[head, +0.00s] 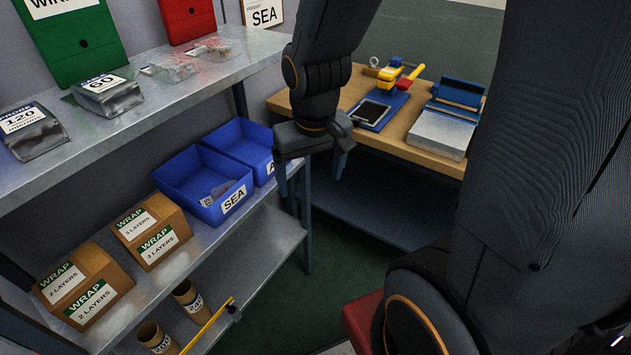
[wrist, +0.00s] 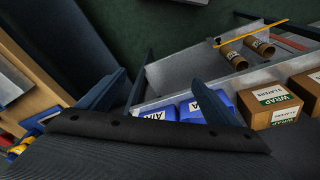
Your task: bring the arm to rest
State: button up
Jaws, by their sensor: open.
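My gripper (head: 312,172) hangs from my dark arm in the upper middle of the head view, pointing down. Its two blue fingers stand apart with nothing between them. In the wrist view the open fingers (wrist: 158,97) show over the shelf's edge and dark green floor. In the head view the gripper is in front of the gap between the metal shelf unit (head: 150,110) and the wooden bench (head: 410,142). It appears clear of both, though its exact distance from them is hard to tell.
Blue bins (head: 180,183) and WRAP boxes (head: 108,283) stand on the middle shelf. Green floor (head: 335,275) is open between.

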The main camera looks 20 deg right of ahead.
jog(key=shift+s+d+g, duration=0.15)
jog(key=shift+s+g, duration=0.15)
jog(key=shift+s, duration=0.95)
jog(key=shift+f+b, duration=0.8)
jog(key=shift+f, duration=0.15)
